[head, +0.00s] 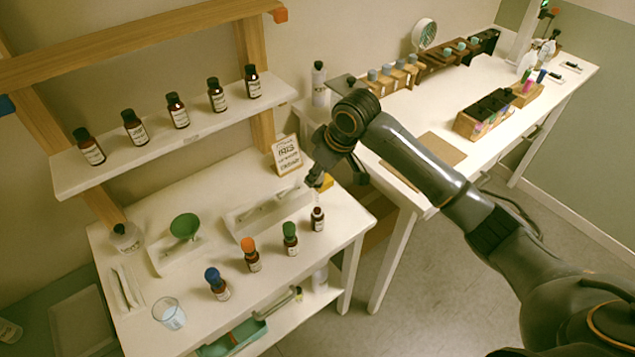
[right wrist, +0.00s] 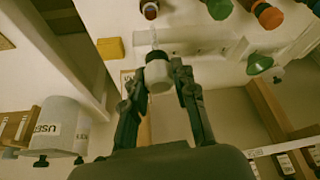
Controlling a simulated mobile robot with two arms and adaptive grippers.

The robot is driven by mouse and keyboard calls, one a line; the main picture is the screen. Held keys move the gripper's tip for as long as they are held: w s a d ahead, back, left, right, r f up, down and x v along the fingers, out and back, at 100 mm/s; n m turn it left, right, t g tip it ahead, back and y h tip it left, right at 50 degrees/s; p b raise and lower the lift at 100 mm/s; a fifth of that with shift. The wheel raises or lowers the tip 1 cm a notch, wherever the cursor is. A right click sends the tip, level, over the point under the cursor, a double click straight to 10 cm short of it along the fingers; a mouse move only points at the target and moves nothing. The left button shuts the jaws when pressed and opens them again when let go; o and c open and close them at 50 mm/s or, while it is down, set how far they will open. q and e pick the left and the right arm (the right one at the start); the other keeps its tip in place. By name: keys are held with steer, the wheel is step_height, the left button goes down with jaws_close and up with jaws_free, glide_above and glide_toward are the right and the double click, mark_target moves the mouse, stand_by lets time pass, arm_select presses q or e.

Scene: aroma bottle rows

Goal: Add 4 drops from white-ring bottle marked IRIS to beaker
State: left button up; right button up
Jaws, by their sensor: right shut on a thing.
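My right gripper (head: 318,182) is shut on a pale dropper cap (right wrist: 158,76) with a clear glass pipette (right wrist: 154,38) in the right wrist view. It is above an uncapped brown bottle (head: 317,220) at the right end of the front row; the bottle also shows in the right wrist view (right wrist: 149,10). I cannot tell whether the pipette tip is inside its neck. Its label is too small to read. The glass beaker (head: 170,314) stands at the front left of the white table. A placard (head: 286,155) reading IRIS stands behind. My left gripper is out of view.
Green-capped (head: 290,238), orange-capped (head: 250,254) and blue-capped (head: 216,284) bottles stand between the open bottle and the beaker. A green funnel (head: 184,227) is behind. A shelf (head: 190,136) with several dark-capped bottles hangs above. A yellow block (head: 326,182) is near the gripper.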

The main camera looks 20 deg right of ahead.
steer(key=shift+f, duration=0.1)
stand_by(0.3)
steer(key=shift+f, duration=0.85)
steer(key=shift+c, duration=0.5)
jaws_close()
steer(key=shift+f, duration=0.15)
steer(key=shift+f+b, duration=1.15)
steer(key=shift+f, duration=2.65)
